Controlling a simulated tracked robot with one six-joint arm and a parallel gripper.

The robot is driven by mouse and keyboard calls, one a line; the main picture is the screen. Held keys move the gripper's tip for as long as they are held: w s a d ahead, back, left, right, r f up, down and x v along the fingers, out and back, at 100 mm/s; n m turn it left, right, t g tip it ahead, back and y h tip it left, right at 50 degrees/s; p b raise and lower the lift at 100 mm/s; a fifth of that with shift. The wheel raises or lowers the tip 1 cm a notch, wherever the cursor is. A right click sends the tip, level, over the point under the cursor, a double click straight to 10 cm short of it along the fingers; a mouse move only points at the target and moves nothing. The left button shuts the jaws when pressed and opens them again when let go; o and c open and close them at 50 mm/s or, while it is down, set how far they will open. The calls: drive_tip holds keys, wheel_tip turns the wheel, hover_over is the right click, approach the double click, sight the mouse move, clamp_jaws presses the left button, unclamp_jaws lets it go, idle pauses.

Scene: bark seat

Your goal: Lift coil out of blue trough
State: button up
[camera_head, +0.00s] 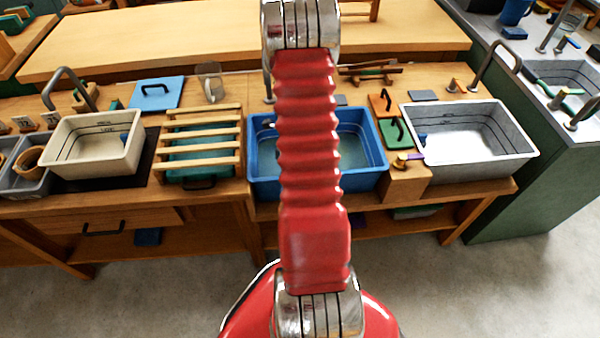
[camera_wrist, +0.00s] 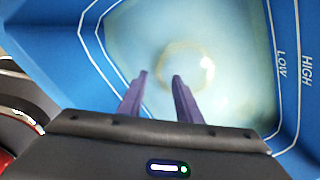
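The blue trough (camera_head: 368,184) stands in the middle of the bench in the head view, partly hidden behind my red arm. In the wrist view, its blue wall (camera_wrist: 50,35) with white lines and the words LOW and HIGH surrounds pale, cloudy liquid. A faint, pale ring, apparently the coil (camera_wrist: 208,64), shows in the liquid with a bright glint on its right side. My gripper (camera_wrist: 161,77) points into the trough, its two purple fingers apart with nothing between them. The fingertips are close to the ring's near left side in the picture; their height above it cannot be told.
A grey-white basin (camera_head: 500,165) stands right of the trough, past a wooden block (camera_head: 405,185). A slatted wooden rack (camera_head: 200,140) stands close on its left. A cream basin (camera_head: 125,160) is farther left.

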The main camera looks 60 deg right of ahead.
idle(0.3)
drive_tip(key=shift+w+f, duration=0.1)
drive_tip(key=shift+f, duration=2.5)
drive_tip(key=shift+c, duration=0.3)
clamp_jaws()
